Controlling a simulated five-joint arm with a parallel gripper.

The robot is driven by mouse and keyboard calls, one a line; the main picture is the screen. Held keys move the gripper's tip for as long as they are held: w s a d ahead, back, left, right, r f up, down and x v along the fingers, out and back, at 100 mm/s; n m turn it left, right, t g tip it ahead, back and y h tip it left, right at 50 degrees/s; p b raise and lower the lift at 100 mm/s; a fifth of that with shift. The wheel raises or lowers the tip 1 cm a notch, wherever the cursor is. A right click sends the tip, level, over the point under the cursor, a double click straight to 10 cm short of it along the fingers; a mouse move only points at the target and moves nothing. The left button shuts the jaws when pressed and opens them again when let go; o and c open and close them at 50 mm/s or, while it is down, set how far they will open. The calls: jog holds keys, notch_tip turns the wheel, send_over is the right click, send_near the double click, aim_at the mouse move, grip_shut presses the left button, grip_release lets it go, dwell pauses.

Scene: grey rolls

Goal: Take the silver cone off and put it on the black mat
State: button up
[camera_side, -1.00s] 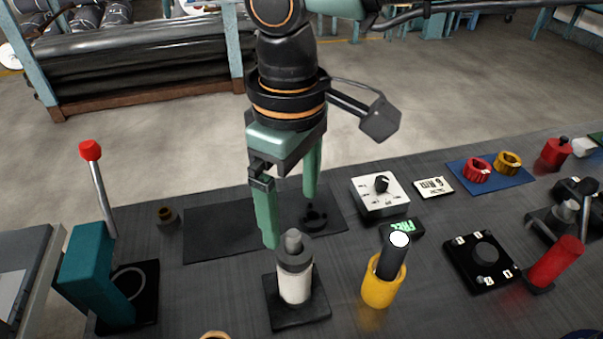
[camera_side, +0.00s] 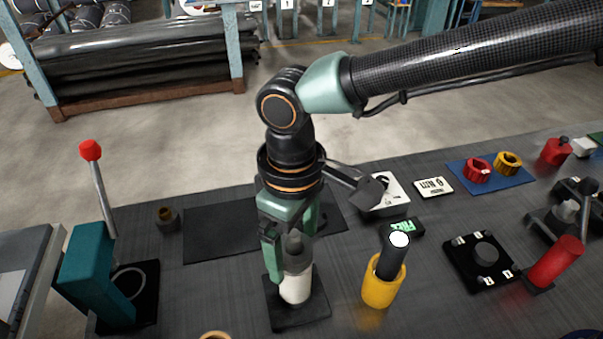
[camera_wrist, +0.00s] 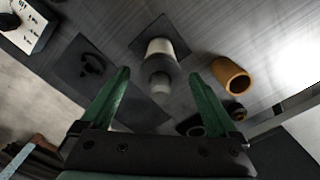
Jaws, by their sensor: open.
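The silver cone (camera_side: 298,253) sits on top of a white cylinder (camera_side: 296,290), which stands upright on a small black plate (camera_side: 312,318). My gripper (camera_side: 290,262) is open and lowered around the cone, with one finger at its left and the other mostly hidden behind. In the wrist view, the cone (camera_wrist: 160,82) is between the two open fingers of my gripper (camera_wrist: 160,74), with gaps visible on both sides. The black mat (camera_side: 215,235) lies flat behind and left of the cone.
A yellow holder (camera_side: 379,293) with a black, white-topped rod stands right of the cone. A teal lever device (camera_side: 90,270) stands at the left. A dial box (camera_side: 388,194) is behind to the right. The mat's left part is clear.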

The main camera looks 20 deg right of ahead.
grip_shut()
jog(key=shift+r, duration=0.2)
jog(key=shift+r, duration=4.9)
